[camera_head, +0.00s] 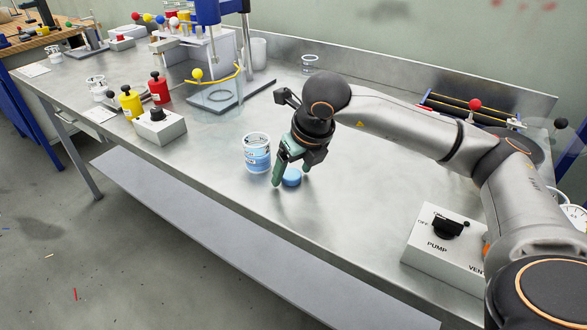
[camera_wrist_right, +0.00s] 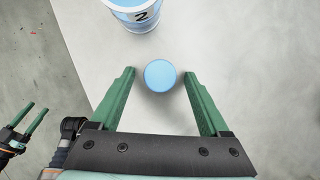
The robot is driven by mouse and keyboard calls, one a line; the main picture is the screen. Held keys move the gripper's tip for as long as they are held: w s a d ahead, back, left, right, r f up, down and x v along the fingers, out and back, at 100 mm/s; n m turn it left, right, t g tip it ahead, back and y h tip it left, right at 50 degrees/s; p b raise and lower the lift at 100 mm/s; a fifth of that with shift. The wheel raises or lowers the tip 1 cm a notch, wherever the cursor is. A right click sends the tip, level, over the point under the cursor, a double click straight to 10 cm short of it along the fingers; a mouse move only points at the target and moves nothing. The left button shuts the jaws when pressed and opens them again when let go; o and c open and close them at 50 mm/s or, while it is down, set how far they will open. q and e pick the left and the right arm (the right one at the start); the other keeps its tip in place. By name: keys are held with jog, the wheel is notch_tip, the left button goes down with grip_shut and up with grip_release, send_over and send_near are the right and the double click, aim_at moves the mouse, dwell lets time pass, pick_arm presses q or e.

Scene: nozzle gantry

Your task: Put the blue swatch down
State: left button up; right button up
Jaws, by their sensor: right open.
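The blue swatch (camera_head: 291,178) is a small round blue disc that appears to rest on the steel bench. In the right wrist view the swatch (camera_wrist_right: 160,75) lies between the fingertips, with a gap on each side. My right gripper (camera_head: 291,184) is open around it, fingers pointing down; its green fingers also show in the wrist view (camera_wrist_right: 159,76). My left gripper (camera_wrist_right: 36,108) shows at the lower left of the wrist view, its two green fingers apart and empty. It is not in the head view.
A clear cup of blue liquid (camera_head: 257,152), marked 2 in the wrist view (camera_wrist_right: 134,12), stands just left of the swatch. A pump switch box (camera_head: 441,238) stands at the right front. The gantry (camera_head: 212,60) and red and yellow bottles (camera_head: 159,90) stand farther left. Bench (camera_head: 345,240) in front is clear.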

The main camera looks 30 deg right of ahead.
jog(key=shift+r, duration=0.35)
jog(key=p+v, duration=0.2)
jog(key=v, duration=0.9)
jog(key=shift+s+r, duration=0.2)
jog(key=shift+s, duration=0.05)
